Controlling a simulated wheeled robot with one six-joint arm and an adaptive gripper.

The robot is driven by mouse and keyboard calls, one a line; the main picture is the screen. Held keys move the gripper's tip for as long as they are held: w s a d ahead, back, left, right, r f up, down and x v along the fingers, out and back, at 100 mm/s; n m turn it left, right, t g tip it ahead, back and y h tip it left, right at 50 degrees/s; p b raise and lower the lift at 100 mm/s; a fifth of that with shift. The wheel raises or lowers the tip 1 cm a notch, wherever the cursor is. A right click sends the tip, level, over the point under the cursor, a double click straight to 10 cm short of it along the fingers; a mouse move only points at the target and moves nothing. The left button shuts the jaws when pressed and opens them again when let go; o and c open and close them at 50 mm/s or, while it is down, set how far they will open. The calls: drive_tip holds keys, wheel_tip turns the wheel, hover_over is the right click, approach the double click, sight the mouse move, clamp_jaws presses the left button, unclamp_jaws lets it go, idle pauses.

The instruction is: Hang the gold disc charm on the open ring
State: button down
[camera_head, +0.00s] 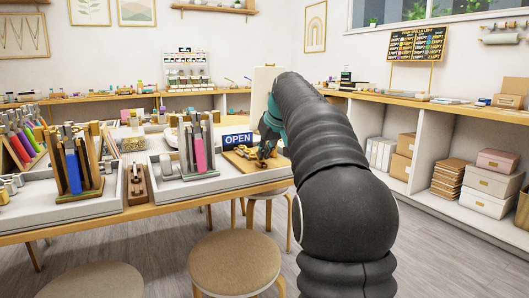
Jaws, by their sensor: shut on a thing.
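My gripper (267,146) is small in the view, at the far end of my black arm, low over the right end of the long wooden table. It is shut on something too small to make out. Dark and gold-coloured parts show around its tips, beside a wooden board (241,163). I cannot tell the gold disc charm or the open ring apart there. My arm hides part of this area.
An OPEN sign (238,140) stands just left of my gripper. White trays (222,184) on the table hold upright wooden stands with coloured tools. Round stools (235,262) stand in front. Shelves with boxes (490,183) line the right wall.

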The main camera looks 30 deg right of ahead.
drive_tip(key=shift+f, duration=0.2)
idle(0.6)
drive_tip(key=c, duration=1.2)
unclamp_jaws()
drive_tip(key=shift+r, duration=0.15)
drive_tip(key=shift+p+v, duration=1.5)
drive_tip(key=shift+v, duration=1.4)
drive_tip(key=shift+s, duration=0.1)
drive_tip(key=v, duration=1.2)
